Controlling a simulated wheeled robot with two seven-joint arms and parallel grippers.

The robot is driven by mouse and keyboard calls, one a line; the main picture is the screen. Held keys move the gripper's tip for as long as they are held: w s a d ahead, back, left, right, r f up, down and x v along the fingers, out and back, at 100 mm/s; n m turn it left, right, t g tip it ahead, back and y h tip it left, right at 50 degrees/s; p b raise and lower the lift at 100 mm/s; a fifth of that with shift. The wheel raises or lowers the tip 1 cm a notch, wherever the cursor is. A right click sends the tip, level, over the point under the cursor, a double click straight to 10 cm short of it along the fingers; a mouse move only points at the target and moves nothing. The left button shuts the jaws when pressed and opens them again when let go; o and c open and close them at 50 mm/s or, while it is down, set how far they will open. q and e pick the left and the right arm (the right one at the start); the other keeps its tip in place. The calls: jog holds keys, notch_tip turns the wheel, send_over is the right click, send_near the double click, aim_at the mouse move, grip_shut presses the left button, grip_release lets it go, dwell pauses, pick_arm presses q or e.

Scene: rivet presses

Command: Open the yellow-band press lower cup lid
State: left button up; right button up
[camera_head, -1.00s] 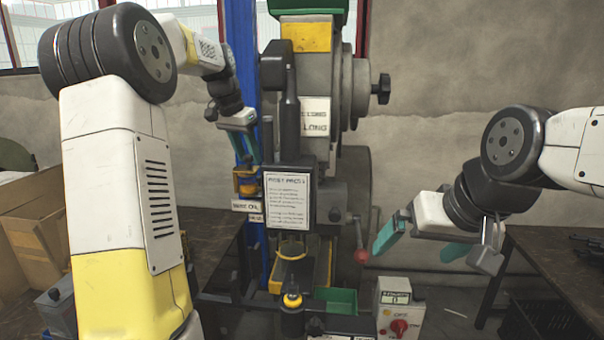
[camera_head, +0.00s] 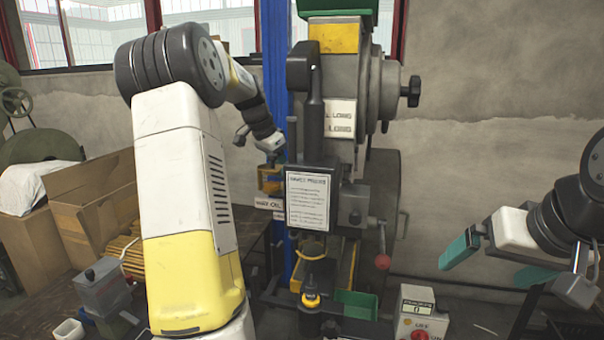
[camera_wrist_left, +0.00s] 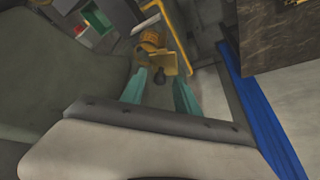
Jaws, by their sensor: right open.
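The press (camera_head: 350,90) with a yellow band (camera_head: 334,38) stands right of a blue post. A small yellow-orange cup (camera_head: 269,181) sits on its left side above a white label. In the left wrist view a yellow cup (camera_wrist_left: 153,42) shows a flat yellow lid part (camera_wrist_left: 166,62) and a dark round knob (camera_wrist_left: 158,78). My left gripper (camera_wrist_left: 160,82) is open, its teal fingers on either side of the knob; contact cannot be told. In the head view it is mostly hidden by its wrist. My right gripper (camera_head: 486,271) is open and empty, right of the press.
A red-knobbed lever (camera_head: 382,261) sticks out at the press's right. A control box (camera_head: 418,318), a green bin (camera_head: 356,303) and a yellow-ringed black part (camera_head: 311,298) stand low in front. A cardboard box (camera_head: 98,205) is at left. The wall side at right is free.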

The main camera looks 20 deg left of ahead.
pick_arm(q)
jog(key=shift+w+f, duration=0.1)
jog(key=shift+f, duration=0.1)
grip_shut()
jog(key=n, duration=0.2)
jog(key=a+n+t+y, duration=0.1)
jog(key=n, duration=0.1)
jog(key=shift+w+n+y, duration=0.1)
jog(key=shift+n+y, duration=0.2)
jog(key=shift+n, duration=0.1)
grip_release()
